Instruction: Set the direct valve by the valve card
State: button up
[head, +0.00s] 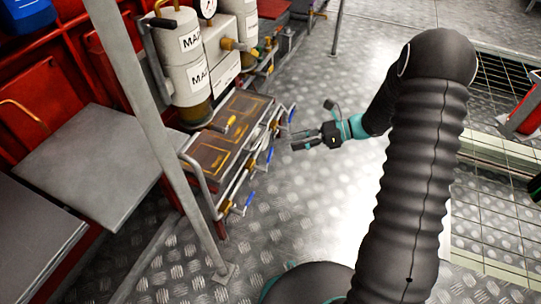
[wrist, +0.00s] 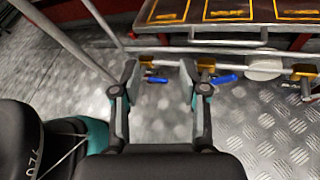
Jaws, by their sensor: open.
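My gripper (head: 306,139) is open and empty, to the right of a pipe rail on the front of a low case. In the wrist view, a brass valve with a blue lever (wrist: 156,79) shows between my spread fingers (wrist: 159,75); I cannot tell if they touch it. A second blue lever (wrist: 223,78) lies just right of the right finger. In the head view, blue levers (head: 270,155) and (head: 249,198) hang along the rail. Yellow-marked panels (wrist: 226,10) lie on the case top; their text is unreadable. I cannot tell which valve is the direct one.
Grey guard rails (wrist: 205,49) run along the case (head: 212,160). A slanting grey post (head: 150,115) stands before it. White cylinders (head: 185,60) and a gauge (head: 208,8) stand behind. The tread-plate floor (head: 300,215) right of the case is clear.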

jog(key=w+d+f+m+t+y, duration=0.1)
jog(key=w+f+m+t+y, duration=0.2)
jog(key=f+m, duration=0.5)
jog(key=m+t+b, duration=0.2)
jog(key=m+t, duration=0.2)
send_near(270, 154)
jog(key=x, duration=1)
jog(key=shift+w+f, duration=0.25)
jog(key=shift+f, duration=0.15)
jog(key=shift+d, duration=0.1)
grip_shut()
